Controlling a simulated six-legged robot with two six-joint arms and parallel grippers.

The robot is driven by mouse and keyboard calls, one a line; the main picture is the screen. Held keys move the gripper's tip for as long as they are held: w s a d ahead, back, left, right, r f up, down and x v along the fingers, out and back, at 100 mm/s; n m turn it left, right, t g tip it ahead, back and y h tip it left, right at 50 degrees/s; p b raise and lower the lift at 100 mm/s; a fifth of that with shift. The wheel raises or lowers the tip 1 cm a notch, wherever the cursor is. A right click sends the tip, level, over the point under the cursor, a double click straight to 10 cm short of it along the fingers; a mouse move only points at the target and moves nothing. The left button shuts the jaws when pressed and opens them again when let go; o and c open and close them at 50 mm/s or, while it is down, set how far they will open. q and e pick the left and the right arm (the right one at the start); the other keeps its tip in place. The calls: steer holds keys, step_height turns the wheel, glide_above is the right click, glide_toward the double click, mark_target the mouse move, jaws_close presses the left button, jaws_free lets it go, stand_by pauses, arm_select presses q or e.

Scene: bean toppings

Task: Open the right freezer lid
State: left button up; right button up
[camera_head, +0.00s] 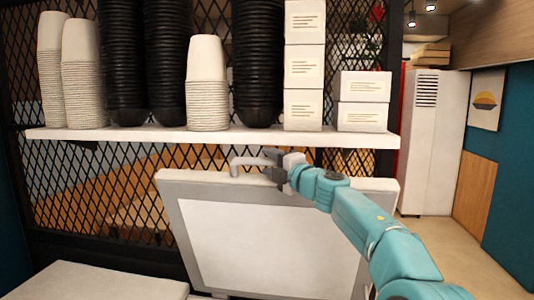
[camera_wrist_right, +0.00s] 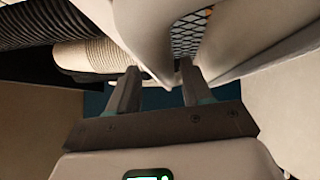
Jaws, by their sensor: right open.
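The right freezer lid (camera_head: 272,245) stands raised and steeply tilted in the middle of the head view, its pale inner panel with a grey border facing me. Its white bar handle (camera_head: 248,161) sticks up at the lid's top edge. My right gripper (camera_head: 270,160) is at the right part of this handle, with its jaws open. In the right wrist view the two fingers (camera_wrist_right: 158,90) stand apart, and a pale curved surface lies just beyond them. I cannot tell whether the fingers touch the handle. My left gripper is not in view.
A white shelf (camera_head: 210,136) hangs just above and behind the lid. It carries white cup stacks (camera_head: 207,85), black bowl stacks (camera_head: 258,70) and white boxes (camera_head: 304,65). A black mesh screen (camera_head: 110,190) is behind. A flat white surface (camera_head: 90,283) lies at lower left.

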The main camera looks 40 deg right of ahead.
steer(key=w, duration=0.3)
steer(key=shift+d+f, duration=0.1)
steer(key=shift+f, duration=0.15)
steer(key=shift+d, duration=0.1)
steer(key=shift+s+r, duration=0.2)
steer(key=shift+s, duration=0.45)
steer(key=shift+w+f, duration=0.1)
steer(key=shift+w, duration=0.2)
jaws_close()
arm_select(q)
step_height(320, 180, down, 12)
steer(key=b, duration=1.2)
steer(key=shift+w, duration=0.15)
arm_select(e)
steer(key=s+a+f+n+t, duration=0.1)
steer(key=s+a+f, duration=0.3)
steer(key=s+a, duration=0.2)
steer(key=shift+a+n, duration=0.3)
steer(key=shift+a, duration=0.7)
